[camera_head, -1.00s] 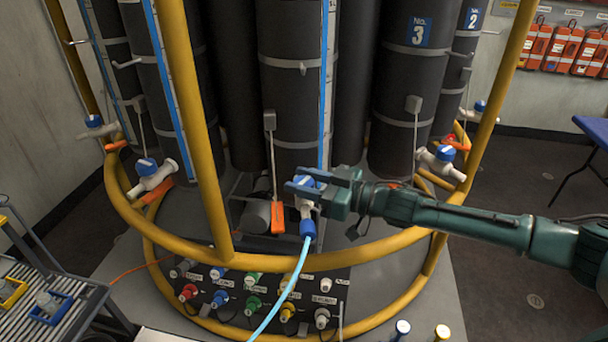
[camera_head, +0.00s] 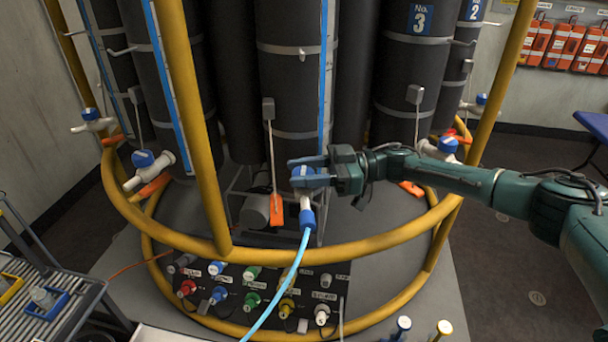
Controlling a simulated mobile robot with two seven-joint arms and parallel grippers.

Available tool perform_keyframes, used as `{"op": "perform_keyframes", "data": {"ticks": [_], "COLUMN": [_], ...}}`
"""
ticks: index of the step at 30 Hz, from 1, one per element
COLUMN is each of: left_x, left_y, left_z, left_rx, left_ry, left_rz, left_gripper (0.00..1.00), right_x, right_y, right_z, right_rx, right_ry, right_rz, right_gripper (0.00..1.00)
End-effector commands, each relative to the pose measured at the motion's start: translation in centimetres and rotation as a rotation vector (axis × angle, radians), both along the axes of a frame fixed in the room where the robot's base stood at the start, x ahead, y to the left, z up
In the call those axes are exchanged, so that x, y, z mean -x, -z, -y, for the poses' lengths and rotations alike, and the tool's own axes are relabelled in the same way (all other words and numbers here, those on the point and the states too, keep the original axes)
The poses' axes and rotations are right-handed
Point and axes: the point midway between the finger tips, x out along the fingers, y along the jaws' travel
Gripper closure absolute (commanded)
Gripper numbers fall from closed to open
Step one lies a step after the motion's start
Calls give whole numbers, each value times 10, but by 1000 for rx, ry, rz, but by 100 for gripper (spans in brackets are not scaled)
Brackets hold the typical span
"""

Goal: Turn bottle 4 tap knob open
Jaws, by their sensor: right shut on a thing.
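The middle black bottle (camera_head: 290,90) stands behind the yellow frame, and no number label shows on it. The bottle with the "No. 3" label (camera_head: 421,19) is to its right. A white tap with a blue knob (camera_head: 299,172) sits at the foot of the middle bottle. A light blue hose (camera_head: 272,300) hangs from its blue connector (camera_head: 313,219). My right gripper (camera_head: 308,170) comes in from the right and is shut on the blue knob, its fingers hiding part of it. My left gripper is out of view.
The yellow frame (camera_head: 300,248) curves in front of the tap, with an upright (camera_head: 193,130) to the left. An orange tag (camera_head: 277,210) hangs left of the tap. A panel of coloured connectors (camera_head: 250,300) lies below. A grey cart (camera_head: 45,270) stands at lower left.

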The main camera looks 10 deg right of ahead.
Motion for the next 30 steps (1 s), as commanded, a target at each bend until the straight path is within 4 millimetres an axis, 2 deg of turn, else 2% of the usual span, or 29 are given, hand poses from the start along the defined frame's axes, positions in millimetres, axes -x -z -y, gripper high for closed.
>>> {"op": "perform_keyframes", "data": {"ticks": [12, 13, 20, 27, 30], "left_x": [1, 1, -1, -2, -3], "left_y": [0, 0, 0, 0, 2], "left_z": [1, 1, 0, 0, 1], "left_rx": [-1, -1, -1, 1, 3], "left_ry": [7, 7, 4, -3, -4], "left_rz": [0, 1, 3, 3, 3], "left_gripper": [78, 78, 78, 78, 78], "right_x": [-1, 0, 0, 0, 0], "right_y": [-2, -2, -1, 0, 1], "right_z": [-1, -1, -1, 0, 6], "right_rx": [-5, -5, -3, -2, -1], "right_ry": [-5, -5, -6, -6, -4], "right_rz": [1, 1, 1, 0, 0], "right_gripper": [84, 58, 40, 39, 39]}}
